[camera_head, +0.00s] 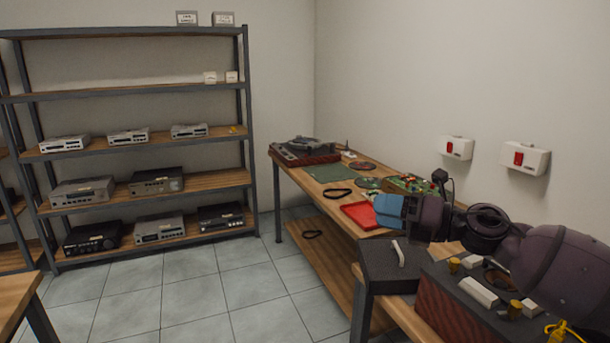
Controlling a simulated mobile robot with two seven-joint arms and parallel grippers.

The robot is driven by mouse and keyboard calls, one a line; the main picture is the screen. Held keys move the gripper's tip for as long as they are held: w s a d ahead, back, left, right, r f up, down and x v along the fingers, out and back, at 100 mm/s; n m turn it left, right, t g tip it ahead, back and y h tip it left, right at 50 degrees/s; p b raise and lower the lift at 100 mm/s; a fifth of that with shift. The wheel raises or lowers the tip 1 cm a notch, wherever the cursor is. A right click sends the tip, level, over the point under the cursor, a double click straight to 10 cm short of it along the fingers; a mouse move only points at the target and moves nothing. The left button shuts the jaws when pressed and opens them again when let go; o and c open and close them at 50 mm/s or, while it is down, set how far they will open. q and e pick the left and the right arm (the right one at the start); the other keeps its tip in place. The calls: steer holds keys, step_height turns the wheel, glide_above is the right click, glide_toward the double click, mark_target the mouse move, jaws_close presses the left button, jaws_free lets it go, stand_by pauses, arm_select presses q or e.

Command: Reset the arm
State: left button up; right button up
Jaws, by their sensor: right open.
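My right arm (562,262) comes in from the right edge, dark purple, and reaches over the workbench. My left gripper is not in view.
The wooden workbench (318,192) holds a turntable (303,148), a green mat (323,173), a circuit board (410,184) and a black belt (337,193). A dark box with small parts stands nearer, below the arm. A shelf (150,147) holds hifi units. Tiled floor (190,291) is clear.

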steer(key=s+d+f+m+t+h, duration=0.3)
steer(key=f+m+t+h, duration=0.2)
steer(key=f+m, duration=0.7)
steer(key=s+d+f+m+t+h, duration=0.35)
steer(key=f+m+h, duration=0.4)
steer(key=m, duration=0.85)
steer(key=s+d+f+m+g+h, duration=0.2)
steer(key=s+f+m, duration=0.3)
steer(key=s+f, duration=0.6)
steer(key=s+d+f+m+g+h, duration=0.2)
steer(key=s+d+f+m+g, duration=0.1)
steer(key=s+f, duration=0.8)
steer(key=s+d+m, duration=0.1)
steer(key=s+m, duration=0.1)
steer(key=s, duration=0.3)
steer(key=shift+f, duration=0.4)
